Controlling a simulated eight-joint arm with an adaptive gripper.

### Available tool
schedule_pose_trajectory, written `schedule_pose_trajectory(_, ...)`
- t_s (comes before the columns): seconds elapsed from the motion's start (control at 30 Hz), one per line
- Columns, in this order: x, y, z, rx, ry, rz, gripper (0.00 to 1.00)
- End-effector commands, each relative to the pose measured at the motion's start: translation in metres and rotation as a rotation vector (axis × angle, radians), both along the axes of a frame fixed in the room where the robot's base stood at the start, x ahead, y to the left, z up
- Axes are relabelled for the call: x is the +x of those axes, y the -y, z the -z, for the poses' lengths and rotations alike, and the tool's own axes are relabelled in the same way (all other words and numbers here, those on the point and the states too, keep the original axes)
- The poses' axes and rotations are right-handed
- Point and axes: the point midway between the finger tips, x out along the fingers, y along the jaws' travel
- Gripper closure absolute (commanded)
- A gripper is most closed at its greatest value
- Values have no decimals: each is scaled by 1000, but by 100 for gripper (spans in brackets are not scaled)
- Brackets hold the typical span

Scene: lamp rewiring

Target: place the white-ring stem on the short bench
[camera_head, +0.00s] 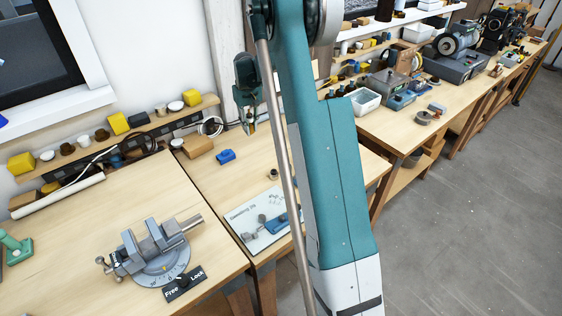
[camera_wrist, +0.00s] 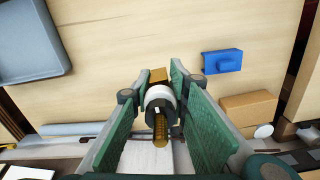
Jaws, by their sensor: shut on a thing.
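The white-ring stem (camera_wrist: 160,98) is between the green pads of my gripper (camera_wrist: 160,105) in the wrist view. It has a white ring, a brass threaded rod and a squarish brass-coloured end. My gripper is shut on it. In the head view my gripper (camera_head: 249,122) hangs over the back of the middle bench (camera_head: 232,190), which looks like the short bench. The stem is too small there to make out clearly. Bare wood of the bench top (camera_wrist: 120,80) lies beneath the stem in the wrist view, with a gap that I cannot judge.
A blue block (camera_head: 226,156) and a wooden block (camera_head: 198,146) sit on this bench, left of my gripper. A printed board (camera_head: 262,226) lies at its front. A grey tray (camera_wrist: 32,45) shows in the wrist view. A vise (camera_head: 155,250) stands on the left bench.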

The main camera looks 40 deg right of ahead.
Motion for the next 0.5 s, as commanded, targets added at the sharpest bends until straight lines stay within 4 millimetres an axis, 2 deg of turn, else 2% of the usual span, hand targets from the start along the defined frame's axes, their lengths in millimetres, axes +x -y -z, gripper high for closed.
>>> schedule_pose_trajectory(0.03, -3, 15, 1, 0, 0, 18, 100)
schedule_pose_trajectory(0.2, -11, 49, 2, 0, 0, 63, 100)
schedule_pose_trajectory(0.33, -15, 63, 3, 0, 0, 80, 100)
schedule_pose_trajectory(0.5, -16, 69, 3, 0, 0, 88, 100)
